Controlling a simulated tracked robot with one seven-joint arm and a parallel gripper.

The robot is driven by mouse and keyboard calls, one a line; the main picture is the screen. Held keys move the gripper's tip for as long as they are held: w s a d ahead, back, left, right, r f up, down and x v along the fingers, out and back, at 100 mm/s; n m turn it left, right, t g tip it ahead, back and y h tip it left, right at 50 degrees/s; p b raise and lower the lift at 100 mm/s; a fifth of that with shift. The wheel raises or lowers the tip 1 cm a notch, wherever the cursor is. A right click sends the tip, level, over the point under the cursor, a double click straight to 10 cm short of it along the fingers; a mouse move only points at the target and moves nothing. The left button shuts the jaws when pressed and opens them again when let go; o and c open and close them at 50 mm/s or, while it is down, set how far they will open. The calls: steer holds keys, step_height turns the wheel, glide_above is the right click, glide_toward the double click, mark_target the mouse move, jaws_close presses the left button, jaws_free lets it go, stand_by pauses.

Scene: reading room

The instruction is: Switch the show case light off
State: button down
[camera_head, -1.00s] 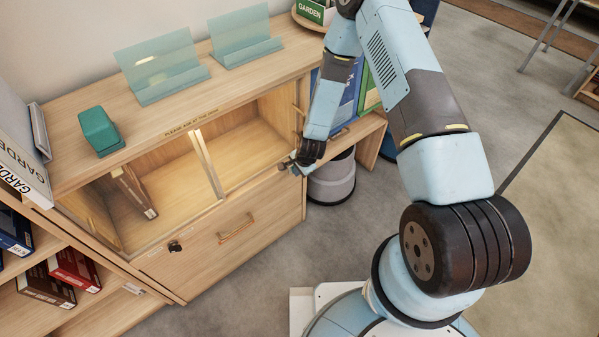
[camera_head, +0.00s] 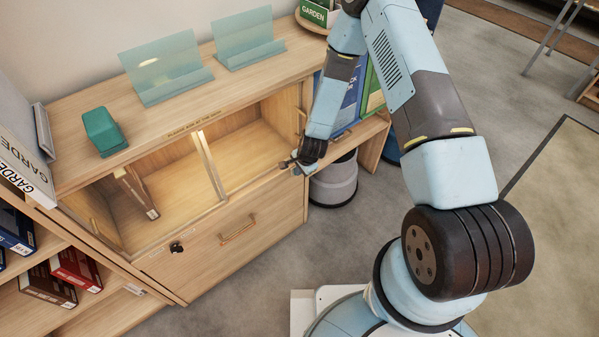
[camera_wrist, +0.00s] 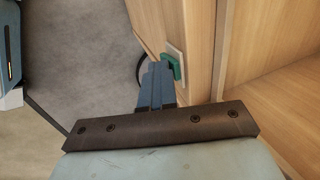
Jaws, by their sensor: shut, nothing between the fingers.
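The wooden show case (camera_head: 262,211) stands at the left in the head view. Its open compartments look warmly lit inside. In the wrist view a green switch (camera_wrist: 176,66) sits on a pale plate (camera_wrist: 178,52) on the case's wooden panel. My gripper (camera_head: 287,164) is at the right front edge of the case in the head view. In the wrist view my gripper (camera_wrist: 156,72) is shut and empty, its fingertips just beside the green switch. I cannot tell whether they touch it. The switch cannot be made out in the head view.
A teal box (camera_head: 103,131) and two clear stands (camera_head: 166,70) are on the case top. A grey bin (camera_head: 335,182) stands on the floor right behind my gripper. Below are a drawer handle (camera_head: 238,230) and a lock (camera_head: 176,247).

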stand_by(0.3)
steer(key=s+d+r, duration=0.4)
steer(key=s+r, duration=0.1)
steer(key=r, duration=0.5)
steer(key=shift+s+d, duration=0.15)
steer(key=shift+s, duration=0.15)
steer(key=shift+s+d+f, duration=0.1)
steer(key=shift+d+f, duration=0.2)
steer(key=shift+f, duration=0.35)
